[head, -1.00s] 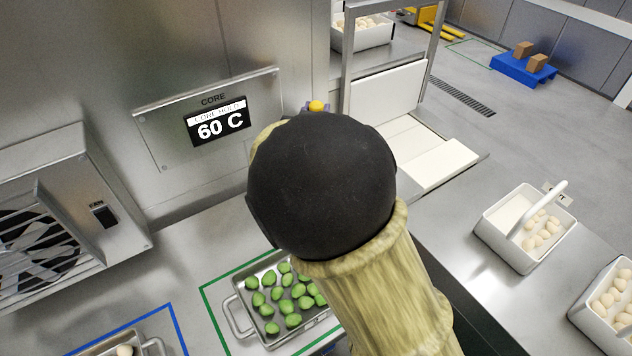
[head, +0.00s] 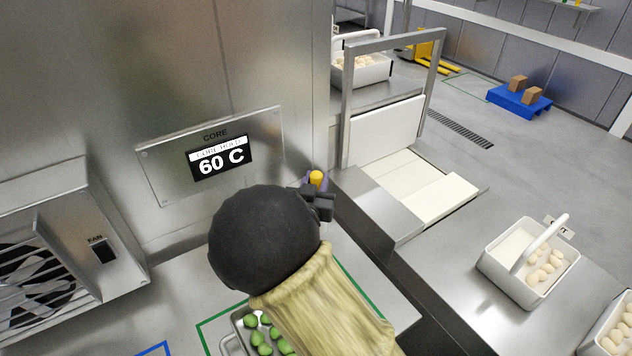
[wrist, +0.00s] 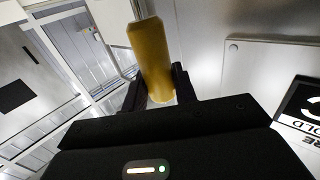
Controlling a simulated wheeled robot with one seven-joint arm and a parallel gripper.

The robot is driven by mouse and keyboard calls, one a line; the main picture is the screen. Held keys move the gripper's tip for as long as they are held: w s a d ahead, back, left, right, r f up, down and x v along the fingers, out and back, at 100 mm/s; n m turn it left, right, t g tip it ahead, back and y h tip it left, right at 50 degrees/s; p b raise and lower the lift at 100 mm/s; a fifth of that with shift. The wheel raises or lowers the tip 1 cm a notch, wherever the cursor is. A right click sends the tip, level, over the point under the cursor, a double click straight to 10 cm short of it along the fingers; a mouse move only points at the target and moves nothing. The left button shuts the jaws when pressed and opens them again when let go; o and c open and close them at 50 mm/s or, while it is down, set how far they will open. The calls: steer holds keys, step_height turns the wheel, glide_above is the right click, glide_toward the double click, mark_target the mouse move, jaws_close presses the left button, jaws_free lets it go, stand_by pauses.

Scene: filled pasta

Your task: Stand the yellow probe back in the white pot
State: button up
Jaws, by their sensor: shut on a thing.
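The yellow probe (head: 316,178) shows as a short yellow top at my gripper (head: 318,200) in the head view, with small purple patches beside it. In the wrist view the yellow probe (wrist: 150,55) is a thick yellow cylinder between the two dark fingers of my gripper (wrist: 160,90), which is shut on it. I cannot make out the white pot in either view; my arm covers part of the counter.
A steel panel (head: 160,185) reading 60 C is on the wall left of the gripper. A fan unit (head: 50,235) stands at far left. A tray of green pasta (head: 240,345) lies below my arm.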

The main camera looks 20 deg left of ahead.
steer(key=shift+f, duration=0.25)
steer(key=o, duration=1)
steer(key=shift+r, duration=0.2)
steer(key=s, duration=0.4)
steer(key=s+b, duration=0.1)
steer(key=s, duration=0.3)
steer(key=s+d, duration=0.1)
steer(key=s, duration=0.3)
